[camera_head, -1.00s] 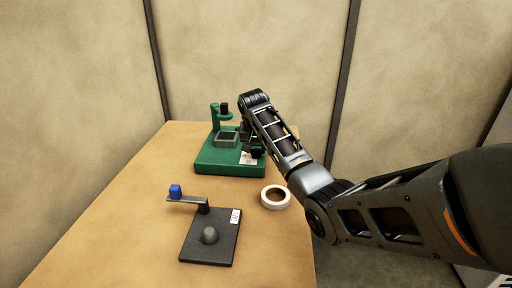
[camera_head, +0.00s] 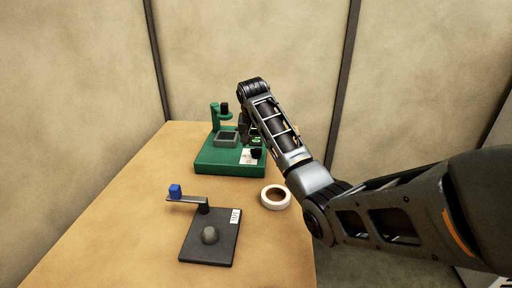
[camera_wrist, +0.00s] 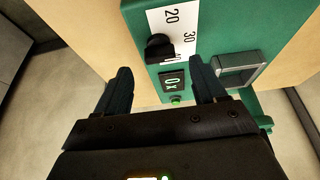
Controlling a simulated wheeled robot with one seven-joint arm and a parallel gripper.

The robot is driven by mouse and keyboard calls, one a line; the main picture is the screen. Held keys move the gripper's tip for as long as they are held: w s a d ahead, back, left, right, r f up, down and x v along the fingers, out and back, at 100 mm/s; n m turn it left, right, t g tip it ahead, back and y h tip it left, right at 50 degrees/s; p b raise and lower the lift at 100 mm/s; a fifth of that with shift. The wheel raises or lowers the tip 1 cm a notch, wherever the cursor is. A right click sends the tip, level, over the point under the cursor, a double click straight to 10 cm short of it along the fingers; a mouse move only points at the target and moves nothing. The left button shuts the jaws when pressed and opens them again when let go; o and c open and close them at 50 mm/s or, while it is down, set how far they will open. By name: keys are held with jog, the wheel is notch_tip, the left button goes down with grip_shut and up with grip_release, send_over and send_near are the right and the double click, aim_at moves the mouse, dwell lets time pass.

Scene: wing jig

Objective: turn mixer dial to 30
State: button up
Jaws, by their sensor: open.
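The green mixer (camera_head: 210,160) stands at the far end of the table. Its black dial (camera_wrist: 158,47) sits beside a white scale (camera_wrist: 188,22) with 20 and 30 readable and another number partly hidden by the knob. The dial also shows in the head view (camera_head: 256,153). I cannot make out a pointer mark on it. A small dark display (camera_wrist: 172,82) and a green button (camera_wrist: 175,100) lie beside the scale. My gripper (camera_wrist: 161,64) is open and empty, its fingers apart, with the dial appearing between and beyond the fingertips, not held.
A square grey-rimmed recess (camera_wrist: 238,68) is on the mixer, near its upright green post (camera_head: 214,115). A white ring (camera_head: 275,197) lies in front of the mixer. The table's left side is clear.

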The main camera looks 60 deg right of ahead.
jog(key=shift+v, duration=2.05)
